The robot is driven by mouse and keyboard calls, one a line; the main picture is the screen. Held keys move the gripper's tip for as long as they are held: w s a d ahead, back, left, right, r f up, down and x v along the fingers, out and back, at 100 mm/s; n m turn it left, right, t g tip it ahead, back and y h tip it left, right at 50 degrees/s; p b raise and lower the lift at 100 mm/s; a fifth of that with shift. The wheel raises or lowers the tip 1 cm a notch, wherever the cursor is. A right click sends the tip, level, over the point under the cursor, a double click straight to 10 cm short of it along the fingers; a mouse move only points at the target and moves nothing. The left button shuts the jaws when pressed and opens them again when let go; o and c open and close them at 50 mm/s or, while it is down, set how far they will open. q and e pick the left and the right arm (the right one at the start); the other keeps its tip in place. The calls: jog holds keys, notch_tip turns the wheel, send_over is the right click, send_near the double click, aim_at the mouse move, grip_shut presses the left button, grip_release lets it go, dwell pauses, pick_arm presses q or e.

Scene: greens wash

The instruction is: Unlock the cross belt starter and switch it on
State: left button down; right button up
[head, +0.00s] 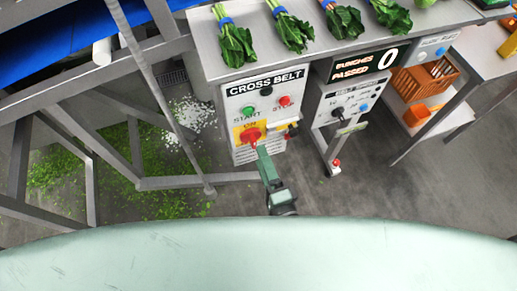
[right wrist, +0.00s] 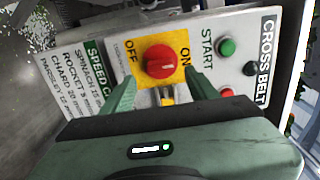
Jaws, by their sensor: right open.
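The cross belt starter (head: 262,95) is a pale box under the bench, with a green START button (head: 250,111) and a red STOP button (head: 284,101). Its red rotary knob (head: 251,134) sits on a yellow plate; the right wrist view shows the knob (right wrist: 160,61) between the words OFF and ON. I cannot tell surely which way it points. A small yellow piece (right wrist: 166,96) shows just below the knob; whether it is a lock is unclear. My right gripper (right wrist: 160,82) is open, its fingers either side, short of the knob. My left gripper is not in view.
Bunches of greens (head: 236,44) lie on the bench above. A second control box (head: 345,100) stands to the right, under a counter sign (head: 362,63) reading 0. Metal frame legs (head: 140,80) stand at left. An orange crate (head: 425,80) sits on a shelf at right.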

jog(key=shift+v, duration=1.65)
jog(key=s+d+f+n+g+h, duration=0.1)
jog(key=s+d+f+n+g, duration=0.2)
jog(key=f, duration=0.7)
jog(key=s+d+f+n+g, duration=0.1)
jog(key=d+f+n+g, duration=0.2)
jog(key=f, duration=0.7)
jog(key=s+d+f+n+g+h, duration=0.1)
jog(key=s+d+f+n+g, duration=0.3)
jog(key=f, duration=0.6)
jog(key=s+d+f+n+g+h, duration=0.1)
jog(key=s+d+f+n+g, duration=0.2)
jog(key=s+d+f, duration=0.2)
jog(key=s+d+f+n+g+h, duration=0.2)
jog(key=s+d+f+n+g, duration=0.1)
jog(key=s+f, duration=0.7)
jog(key=s+d+n, duration=0.1)
jog(key=s+d, duration=0.1)
jog(key=s, duration=0.1)
jog(key=shift+d+h, duration=0.3)
